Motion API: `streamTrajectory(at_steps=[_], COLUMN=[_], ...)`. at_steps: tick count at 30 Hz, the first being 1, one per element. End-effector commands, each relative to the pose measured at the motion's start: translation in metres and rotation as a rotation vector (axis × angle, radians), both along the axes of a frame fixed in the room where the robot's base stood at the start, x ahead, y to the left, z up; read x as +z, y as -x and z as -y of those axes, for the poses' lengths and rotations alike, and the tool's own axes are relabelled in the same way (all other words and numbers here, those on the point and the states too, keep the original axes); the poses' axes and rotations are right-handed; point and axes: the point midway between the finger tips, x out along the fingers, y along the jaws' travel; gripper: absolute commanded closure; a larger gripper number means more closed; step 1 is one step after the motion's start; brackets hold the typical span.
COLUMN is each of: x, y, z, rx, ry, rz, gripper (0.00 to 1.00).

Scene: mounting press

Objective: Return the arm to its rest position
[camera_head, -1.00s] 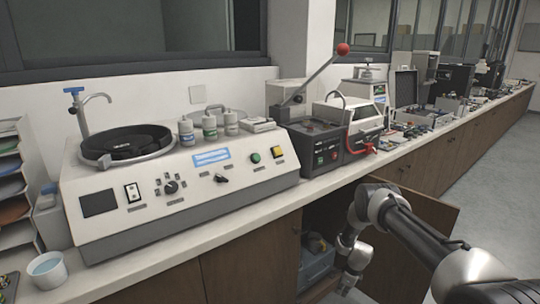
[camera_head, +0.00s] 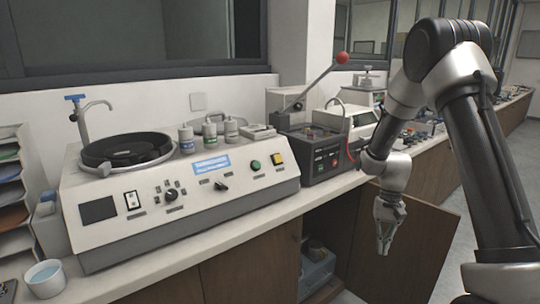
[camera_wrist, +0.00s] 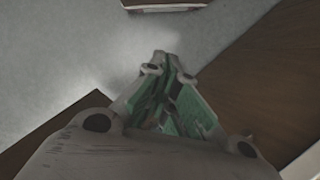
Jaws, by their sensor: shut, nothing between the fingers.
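My gripper (camera_head: 385,248) hangs pointing down in the head view, in front of the open cabinet door (camera_head: 420,235) and below the bench top. It is shut and empty. My arm is raised and bent on the right side of that view, covering part of the bench behind it. In the wrist view my gripper's fingertips (camera_wrist: 160,58) meet, with grey floor (camera_wrist: 60,50) beyond them and a brown wooden panel at the right.
The mounting press (camera_head: 318,150) with its red-knobbed lever stands on the bench. A polishing machine (camera_head: 180,200) is to its left. The cabinet below is open, with a blue-grey box (camera_head: 316,270) inside. A white cup (camera_head: 46,277) stands at the front left.

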Motion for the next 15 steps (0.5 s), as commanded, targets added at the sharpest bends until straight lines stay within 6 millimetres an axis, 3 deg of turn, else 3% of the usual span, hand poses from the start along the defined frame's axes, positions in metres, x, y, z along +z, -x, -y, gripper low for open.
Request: streamTrajectory(at_steps=[1,6,9,15], x=[0.031,0.111,0.149,0.203], y=[0.013,0.065,0.099,0.164], z=[0.002,0.010,0.014,0.022], rx=[0.048,0.204,0.270,0.329], ry=[-0.006,-0.012,-0.004,0.035], rz=[0.025,0.099,0.150,0.283], gripper=[1.00,1.00,1.00,1.00])
